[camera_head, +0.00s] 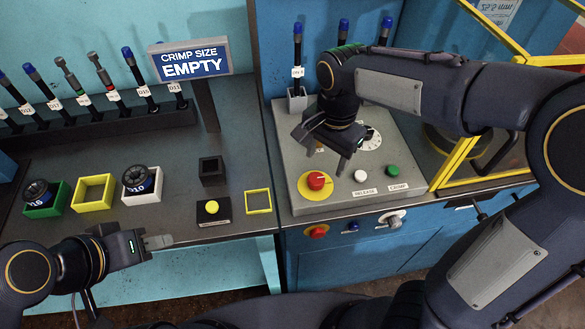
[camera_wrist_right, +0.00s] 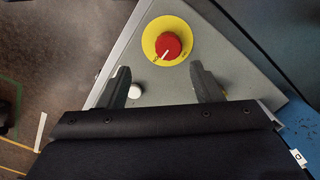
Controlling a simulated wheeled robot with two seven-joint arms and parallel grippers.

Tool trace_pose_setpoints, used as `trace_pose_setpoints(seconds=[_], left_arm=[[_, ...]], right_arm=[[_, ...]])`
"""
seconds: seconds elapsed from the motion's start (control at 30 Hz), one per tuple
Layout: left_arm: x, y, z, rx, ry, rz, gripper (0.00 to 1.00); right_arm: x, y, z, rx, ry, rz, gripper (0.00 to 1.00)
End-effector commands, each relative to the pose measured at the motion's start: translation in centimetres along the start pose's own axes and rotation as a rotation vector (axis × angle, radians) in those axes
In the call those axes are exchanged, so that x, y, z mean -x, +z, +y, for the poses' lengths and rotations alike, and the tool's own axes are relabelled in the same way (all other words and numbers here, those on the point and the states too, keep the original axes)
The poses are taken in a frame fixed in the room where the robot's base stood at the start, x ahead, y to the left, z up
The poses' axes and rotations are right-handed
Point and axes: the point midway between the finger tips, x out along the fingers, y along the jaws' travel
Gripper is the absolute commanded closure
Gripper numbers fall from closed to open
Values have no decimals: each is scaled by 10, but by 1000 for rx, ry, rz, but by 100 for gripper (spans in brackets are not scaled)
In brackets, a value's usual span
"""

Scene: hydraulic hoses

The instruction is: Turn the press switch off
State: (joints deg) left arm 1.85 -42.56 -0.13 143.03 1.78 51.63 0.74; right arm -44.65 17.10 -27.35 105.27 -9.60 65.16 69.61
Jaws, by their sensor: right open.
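The red rotary switch (camera_head: 316,181) sits on a round yellow plate at the front left of the grey press panel (camera_head: 300,204). In the right wrist view the red switch (camera_wrist_right: 168,46) lies beyond my fingertips, between their lines, with its white pointer mark toward the lower left. My right gripper (camera_head: 335,152) is open and empty above the panel, behind and above the switch; its two fingers (camera_wrist_right: 164,78) stand apart in the wrist view, not touching the switch. My left gripper (camera_head: 160,241) is low at the left, before the bench edge; its finger gap is unclear.
White (camera_head: 361,176) and green (camera_head: 393,171) buttons sit right of the switch, and a dial (camera_head: 368,138) behind. A yellow-framed guard (camera_head: 448,172) stands at the right. The bench holds a sign (camera_head: 190,63) reading EMPTY, a yellow button (camera_head: 212,207) and coloured trays (camera_head: 94,192).

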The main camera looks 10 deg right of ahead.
Motion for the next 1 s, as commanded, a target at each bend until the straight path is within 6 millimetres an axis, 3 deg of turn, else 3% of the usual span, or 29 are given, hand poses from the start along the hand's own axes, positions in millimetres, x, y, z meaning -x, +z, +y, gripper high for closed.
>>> trace_pose_setpoints(seconds=[0.23,0.63,1.0], left_arm=[[0,0,0,0,0,0,64],[-1,1,-1,0,0,0,64],[-2,1,-1,0,0,0,64]], right_arm=[[-15,1,-11,-43,37,37,41],[-73,-1,-8,-41,35,35,41],[-81,-1,-8,-40,32,35,41]])
